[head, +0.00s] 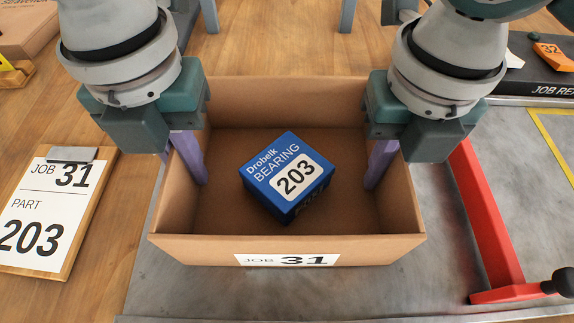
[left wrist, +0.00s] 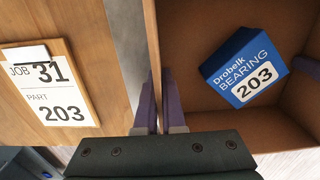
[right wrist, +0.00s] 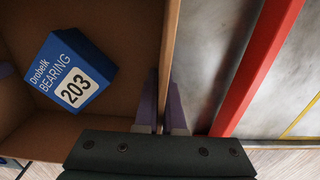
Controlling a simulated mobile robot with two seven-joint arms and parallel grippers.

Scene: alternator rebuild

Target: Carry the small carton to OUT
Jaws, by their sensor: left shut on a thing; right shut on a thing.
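The small carton (head: 290,250) is an open brown box with a JOB 31 label on its front wall. A blue Drobelk bearing box (head: 283,170) marked 203 lies inside it; it also shows in the left wrist view (left wrist: 240,70) and the right wrist view (right wrist: 70,72). My left gripper (head: 186,160) is shut on the carton's left wall, one finger inside and one outside. My right gripper (head: 385,160) is shut on the right wall in the same way. In the wrist views the wall edge runs between the fingers. The carton's underside is hidden.
A clipboard (head: 20,262) reading JOB 31, PART 203 lies on the wooden table to the left. A red bar (head: 482,215) with a black knob (head: 563,282) is right of the carton, on a grey metal surface (head: 535,190) with a yellow outline. A dark tray (head: 540,80) is at far right.

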